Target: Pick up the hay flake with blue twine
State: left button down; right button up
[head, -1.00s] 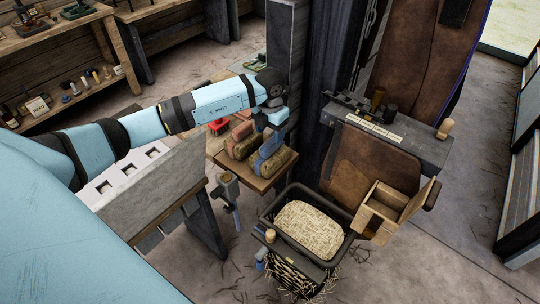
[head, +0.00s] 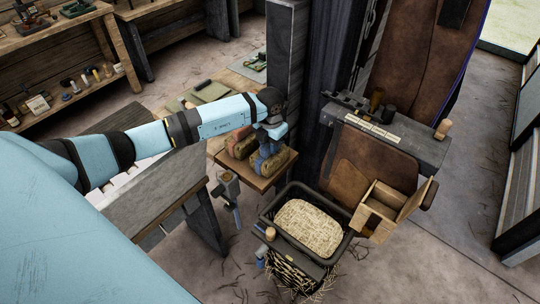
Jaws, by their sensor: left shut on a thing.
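The hay flake with blue twine (head: 279,161) is a tan, rounded bundle at the right of a small wooden stand (head: 258,184). A second bundle with a reddish covering (head: 237,145) lies to its left. My left gripper (head: 268,149) comes down from above and is shut on the flake with blue twine. My gripper and wrist hide part of the flake's top and far end. The flake appears to rest on the stand, though its underside is hard to see. My right gripper is not in view.
A dark basket (head: 265,219) with a straw-coloured top stands in front right. An open wooden box (head: 378,213) and a dark tool ledge (head: 390,133) are to the right. A dark post (head: 285,50) stands close behind my gripper. A grey panelled bench (head: 165,205) is at left.

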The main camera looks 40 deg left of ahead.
pick_arm(q)
jog(key=shift+s+r+b, duration=0.15)
jog(key=shift+r+b, duration=0.25)
jog(key=shift+r, duration=0.2)
notch_tip(320, 180, up, 5)
jog(key=shift+r+b, duration=0.15)
jog(key=shift+b, duration=0.4)
jog(key=s+a+b, duration=0.1)
jog(key=s+b, duration=0.2)
jog(key=s, duration=1.6)
jog(key=shift+s+a+r, duration=0.25)
jog(key=shift+s, duration=0.1)
jog(key=c, duration=1.5)
grip_release()
grip_shut()
